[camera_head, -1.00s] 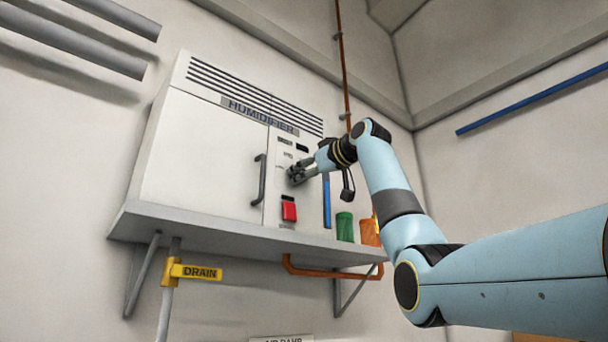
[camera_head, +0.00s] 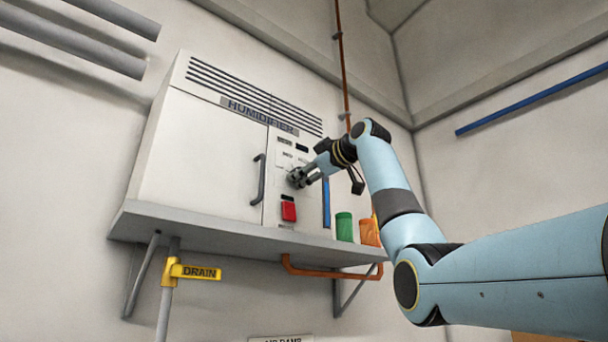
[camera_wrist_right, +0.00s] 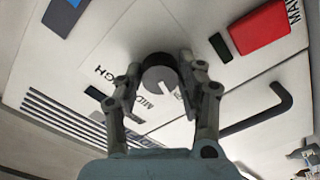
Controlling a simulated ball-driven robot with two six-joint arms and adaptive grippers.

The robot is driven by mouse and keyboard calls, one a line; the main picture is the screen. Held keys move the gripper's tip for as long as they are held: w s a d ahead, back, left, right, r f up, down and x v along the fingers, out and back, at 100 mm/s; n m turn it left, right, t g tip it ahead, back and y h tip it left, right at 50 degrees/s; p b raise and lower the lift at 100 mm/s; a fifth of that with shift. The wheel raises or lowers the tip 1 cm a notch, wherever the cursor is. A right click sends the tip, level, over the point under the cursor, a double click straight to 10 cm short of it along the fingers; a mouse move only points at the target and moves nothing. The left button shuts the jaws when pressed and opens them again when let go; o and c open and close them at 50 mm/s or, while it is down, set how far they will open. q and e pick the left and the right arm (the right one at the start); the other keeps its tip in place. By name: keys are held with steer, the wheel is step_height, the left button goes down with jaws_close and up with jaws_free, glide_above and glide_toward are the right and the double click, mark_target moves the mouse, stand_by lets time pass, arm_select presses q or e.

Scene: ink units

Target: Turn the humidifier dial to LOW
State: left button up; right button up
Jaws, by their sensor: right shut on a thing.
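The humidifier (camera_head: 200,150) is a white cabinet on a wall shelf, with its name on a grey plate. Its dial (camera_wrist_right: 160,80) is a dark round knob in the right wrist view, with a white mark on its lower right side. My right gripper (camera_head: 294,179) is at the control panel, its fingers shut on the dial from both sides; it also shows in the right wrist view (camera_wrist_right: 162,72). The MID label (camera_wrist_right: 142,103) and part of HIGH show beside the dial. The LOW label cannot be made out. My left gripper is not in view.
A red switch (camera_head: 289,209) sits just below the dial, and a dark door handle (camera_head: 258,180) to its left. A green container (camera_head: 344,227) and an orange one (camera_head: 369,232) stand on the shelf (camera_head: 190,224) at right. A yellow DRAIN handle (camera_head: 195,272) is below.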

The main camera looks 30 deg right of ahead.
steer(key=o, duration=1.2)
steer(key=shift+c, duration=0.2)
steer(key=s, duration=1.2)
steer(key=shift+d, duration=0.4)
